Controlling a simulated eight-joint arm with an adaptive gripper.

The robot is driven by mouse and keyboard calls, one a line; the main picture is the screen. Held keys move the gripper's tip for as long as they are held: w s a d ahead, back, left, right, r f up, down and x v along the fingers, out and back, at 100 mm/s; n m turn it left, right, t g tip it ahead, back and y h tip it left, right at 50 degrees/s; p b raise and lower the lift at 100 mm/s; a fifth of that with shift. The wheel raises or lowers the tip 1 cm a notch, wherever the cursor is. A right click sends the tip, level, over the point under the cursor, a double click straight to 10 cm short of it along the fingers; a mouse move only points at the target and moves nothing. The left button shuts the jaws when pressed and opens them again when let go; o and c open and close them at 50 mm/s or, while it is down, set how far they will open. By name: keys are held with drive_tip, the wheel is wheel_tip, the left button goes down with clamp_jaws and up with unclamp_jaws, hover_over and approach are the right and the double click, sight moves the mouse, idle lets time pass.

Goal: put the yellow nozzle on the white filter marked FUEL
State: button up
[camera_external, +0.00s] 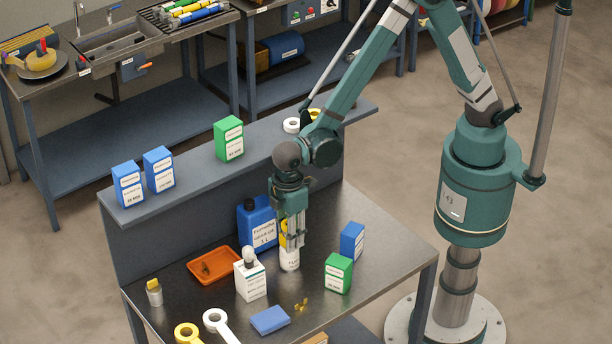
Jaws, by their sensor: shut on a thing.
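My gripper (293,243) points down over the bench, shut on the yellow nozzle (284,228), which is partly hidden behind the fingers. A white cylindrical filter (289,261) stands upright directly below the fingers, with dark lettering on its side that is too small to read fully. The nozzle's lower end is hidden, so I cannot tell whether it touches the filter's top.
A white carton (250,282) with a rounded white top stands just left of the filter. A blue jug (257,225) is behind it, and an orange tray (199,268) lies left. Green (338,273) and blue (352,241) boxes stand right. A raised shelf (194,175) runs behind.

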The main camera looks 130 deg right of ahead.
drive_tip(key=shift+f, duration=0.2)
drive_tip(key=o, duration=1)
drive_tip(key=shift+r, duration=0.25)
wheel_tip(320, 180, up, 12)
drive_tip(key=shift+f, duration=0.1)
drive_tip(key=shift+s+r, duration=0.1)
drive_tip(key=shift+r, duration=0.1)
idle(0.6)
